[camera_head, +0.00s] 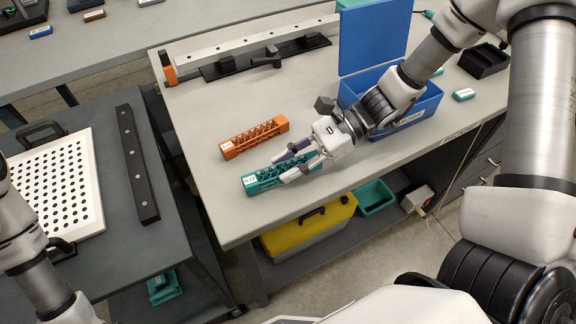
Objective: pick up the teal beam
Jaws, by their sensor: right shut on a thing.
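The teal beam (264,180) is a lattice bar with a white label at its left end. It lies on or just above the grey bench near its front edge; I cannot tell if it is lifted. My right gripper (285,166) comes from the upper right and is shut on the beam, with its fingers across the middle and right part. The fingers hide some of the lattice. My left arm shows at the left edge, but its gripper is out of view.
An orange lattice beam (254,137) lies just behind the teal one. A blue open bin (425,106) stands to the right behind my right wrist. A clamp rail (250,45) lies at the back. A perforated white plate (62,180) and black bar (136,165) are on the left cart.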

